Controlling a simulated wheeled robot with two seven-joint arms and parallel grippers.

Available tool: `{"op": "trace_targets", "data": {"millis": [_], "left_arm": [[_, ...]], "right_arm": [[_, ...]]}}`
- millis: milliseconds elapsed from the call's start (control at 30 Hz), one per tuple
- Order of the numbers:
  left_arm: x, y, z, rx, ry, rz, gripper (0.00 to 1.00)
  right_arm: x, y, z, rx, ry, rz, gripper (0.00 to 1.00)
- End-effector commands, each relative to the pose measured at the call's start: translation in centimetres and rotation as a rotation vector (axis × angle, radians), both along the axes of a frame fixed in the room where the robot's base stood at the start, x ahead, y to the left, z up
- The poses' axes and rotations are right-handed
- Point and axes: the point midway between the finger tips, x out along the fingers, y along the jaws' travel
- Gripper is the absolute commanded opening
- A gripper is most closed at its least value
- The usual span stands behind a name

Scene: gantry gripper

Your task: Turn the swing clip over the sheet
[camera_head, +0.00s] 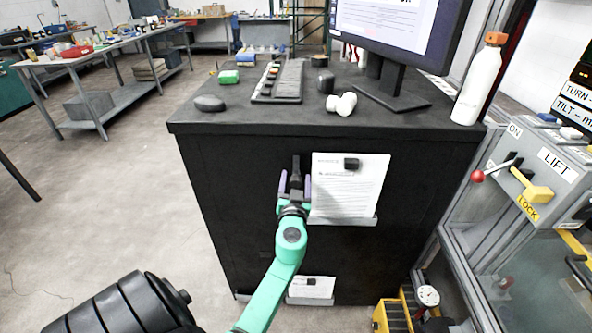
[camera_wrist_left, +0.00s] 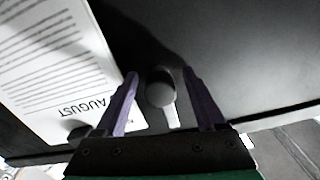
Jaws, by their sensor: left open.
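The white printed sheet (camera_head: 348,188) hangs on the front of the black cabinet, with a small black block (camera_head: 352,163) at its top and a pale ledge at its bottom. The swing clip (camera_head: 296,168) is beside the sheet's upper left, upright and off the paper. In the left wrist view, which is upside down, the clip shows as a round knob (camera_wrist_left: 160,93) with a pale strip, and the sheet (camera_wrist_left: 55,65) lies to the left. My left gripper (camera_head: 295,184) is open, its purple fingers on either side of the clip, apparently not touching it. My right gripper is not in view.
The black cabinet (camera_head: 235,190) carries a monitor (camera_head: 400,30), a white bottle (camera_head: 480,80) and small items on top. A lever panel (camera_head: 545,165) stands at the right. A smaller paper (camera_head: 311,287) is low on the cabinet. The floor at left is mostly clear.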

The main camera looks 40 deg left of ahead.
Motion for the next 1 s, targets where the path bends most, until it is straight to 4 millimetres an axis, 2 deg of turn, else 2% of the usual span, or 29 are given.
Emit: {"op": "trace_targets", "data": {"millis": [167,200,367,400,1000], "left_arm": [[0.0,-0.03,-0.04,0.0,0.0,0.0,0.72],[0.0,-0.03,-0.04,0.0,0.0,0.0,0.64],[0.0,-0.01,-0.05,0.0,0.0,-0.001,0.03],[0.0,-0.01,-0.05,-0.001,0.001,-0.001,0.0],[-0.02,0.06,-0.1,-0.001,0.001,0.001,0.0]], "right_arm": [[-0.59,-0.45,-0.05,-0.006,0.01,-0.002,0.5],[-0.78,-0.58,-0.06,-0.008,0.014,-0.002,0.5],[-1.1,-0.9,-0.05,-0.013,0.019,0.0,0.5],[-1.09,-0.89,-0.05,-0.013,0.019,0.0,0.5],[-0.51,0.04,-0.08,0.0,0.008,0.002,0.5]]}}
